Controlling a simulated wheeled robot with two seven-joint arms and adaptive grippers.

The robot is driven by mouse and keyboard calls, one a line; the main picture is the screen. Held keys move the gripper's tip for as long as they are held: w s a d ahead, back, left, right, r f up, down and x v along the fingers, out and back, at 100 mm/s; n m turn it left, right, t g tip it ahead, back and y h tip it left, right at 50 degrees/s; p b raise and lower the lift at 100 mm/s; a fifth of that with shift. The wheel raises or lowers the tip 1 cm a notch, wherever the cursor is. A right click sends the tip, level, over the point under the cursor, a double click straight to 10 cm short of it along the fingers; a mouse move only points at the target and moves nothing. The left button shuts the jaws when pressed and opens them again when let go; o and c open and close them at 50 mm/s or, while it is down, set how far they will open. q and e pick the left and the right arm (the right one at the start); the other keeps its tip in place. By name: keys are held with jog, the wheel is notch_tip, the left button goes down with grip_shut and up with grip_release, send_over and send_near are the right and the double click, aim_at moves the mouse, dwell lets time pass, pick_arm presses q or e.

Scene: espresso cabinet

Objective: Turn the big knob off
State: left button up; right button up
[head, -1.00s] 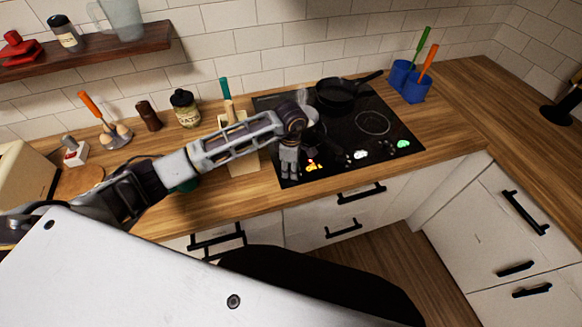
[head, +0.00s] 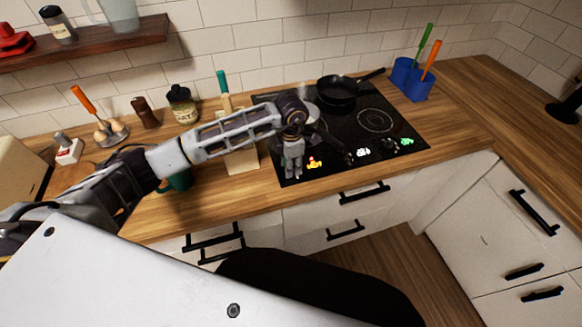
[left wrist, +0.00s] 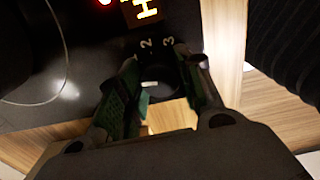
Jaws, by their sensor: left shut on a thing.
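The black cooktop (head: 345,135) is set in the wooden counter. My left gripper (head: 293,172) points down at its front left corner, beside a lit red and yellow display (head: 314,163). In the left wrist view, my left gripper (left wrist: 160,88) is shut on a dark round knob (left wrist: 161,76), with one finger on each side. A small white mark shows on the knob, and the figures 2 and 3 are printed beyond it. In the head view the gripper hides the knob. My right gripper is not in view.
A black pan (head: 338,92) stands at the back of the cooktop. Blue utensil cups (head: 412,82) stand to its right. A wooden block (head: 241,150) and a dark green mug (head: 178,181) are near my left arm. The right counter is mostly clear.

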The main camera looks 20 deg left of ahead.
pick_arm(q)
jog(key=shift+n+b, duration=0.5)
jog(key=shift+n, duration=0.5)
jog(key=o, duration=1)
jog(key=shift+o, duration=0.2)
jog(key=shift+r, duration=0.1)
notch_tip(320, 180, up, 12)
dwell(0.5)
